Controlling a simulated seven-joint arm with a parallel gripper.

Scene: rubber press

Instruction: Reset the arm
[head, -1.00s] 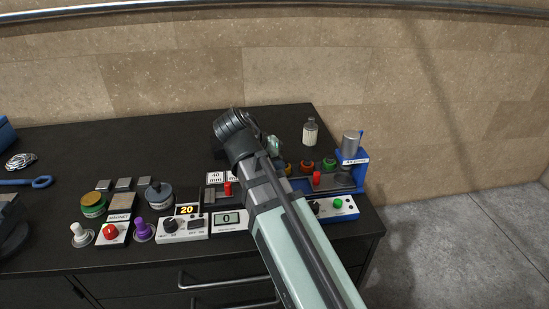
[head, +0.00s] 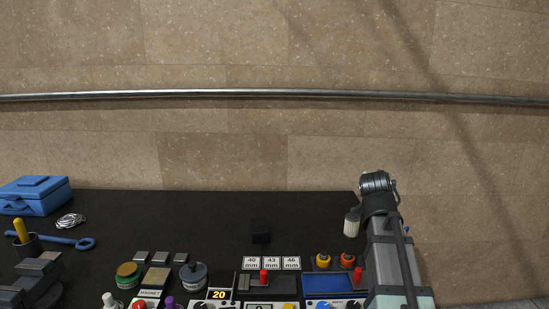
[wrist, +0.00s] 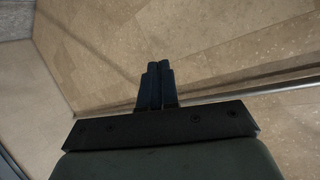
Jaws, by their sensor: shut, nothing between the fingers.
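My arm rises at the right of the head view, over the right end of the black table (head: 180,215). Its hand end is hidden behind the arm links there. In the wrist view my gripper (wrist: 158,66) is shut, its two dark fingers side by side with nothing between them. The fingers point at the tan wall and are clear of everything.
A pale bottle (head: 352,222) stands close beside my arm. A blue case (head: 36,195) is far left.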

